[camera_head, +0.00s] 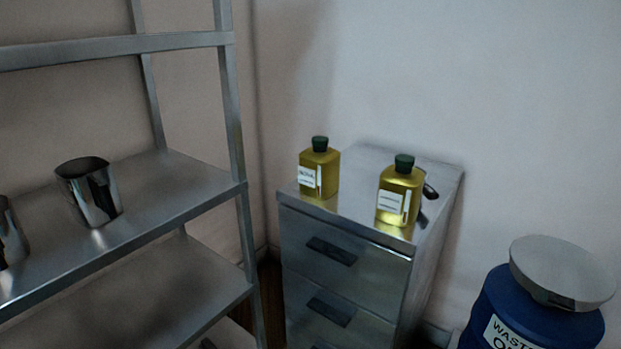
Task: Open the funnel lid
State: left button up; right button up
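A round grey funnel lid (563,270) sits on top of a blue waste-oil drum (543,325) at the lower right. The lid looks closed, with a small dark latch or handle (558,300) at its front edge. The drum carries a white label reading "WASTE O…", cut off by the bottom edge of the picture. Neither of my grippers shows in the head view.
A metal drawer cabinet (345,262) stands left of the drum, with two yellow oil bottles (319,172) (398,195) and a dark object (430,188) on top. A metal shelf rack (170,185) with shiny metal cups (92,192) fills the left. A plain wall is behind.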

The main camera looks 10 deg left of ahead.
aim_at(569, 274)
jog(key=z, duration=1.35)
